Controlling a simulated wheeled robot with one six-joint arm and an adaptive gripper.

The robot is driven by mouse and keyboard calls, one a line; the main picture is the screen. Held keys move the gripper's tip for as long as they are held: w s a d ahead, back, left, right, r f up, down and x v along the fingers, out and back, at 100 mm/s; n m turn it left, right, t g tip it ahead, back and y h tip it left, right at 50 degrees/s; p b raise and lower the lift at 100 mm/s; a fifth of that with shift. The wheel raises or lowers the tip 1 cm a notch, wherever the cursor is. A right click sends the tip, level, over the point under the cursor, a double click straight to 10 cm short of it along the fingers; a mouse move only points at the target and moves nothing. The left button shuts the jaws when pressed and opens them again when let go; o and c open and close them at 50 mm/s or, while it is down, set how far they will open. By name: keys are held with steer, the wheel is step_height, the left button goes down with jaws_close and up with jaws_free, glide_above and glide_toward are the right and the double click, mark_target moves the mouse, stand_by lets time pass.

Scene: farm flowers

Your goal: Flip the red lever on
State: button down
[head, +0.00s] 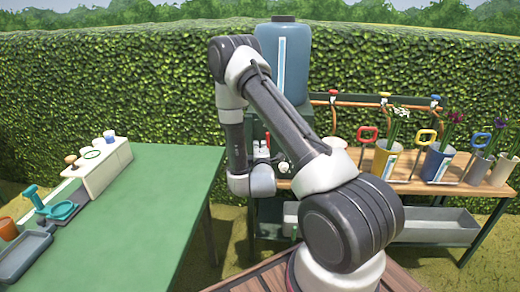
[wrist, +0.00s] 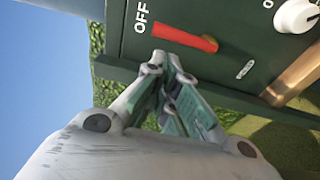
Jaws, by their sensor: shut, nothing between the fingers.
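The red lever (wrist: 184,37) shows in the wrist view on a dark green panel (wrist: 235,55), which appears rotated there. The "OFF" label (wrist: 140,16) is beside the lever's left end. My gripper (wrist: 168,66) is shut and empty, with its fingertips just below the lever's left end in that view. I cannot tell whether they touch it.
A white knob (wrist: 296,15) and a brass-coloured pipe (wrist: 294,78) are near the lever. The blue tank (head: 283,60) stands above the cabinet. A green table (head: 150,215) is at left; a wooden bench (head: 440,187) with flower pots is at right.

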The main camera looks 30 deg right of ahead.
steer(key=x, duration=0.6)
stand_by(0.4)
steer(key=shift+d+r+m, duration=0.1)
steer(key=shift+d+m, duration=0.05)
steer(key=shift+m, duration=0.25)
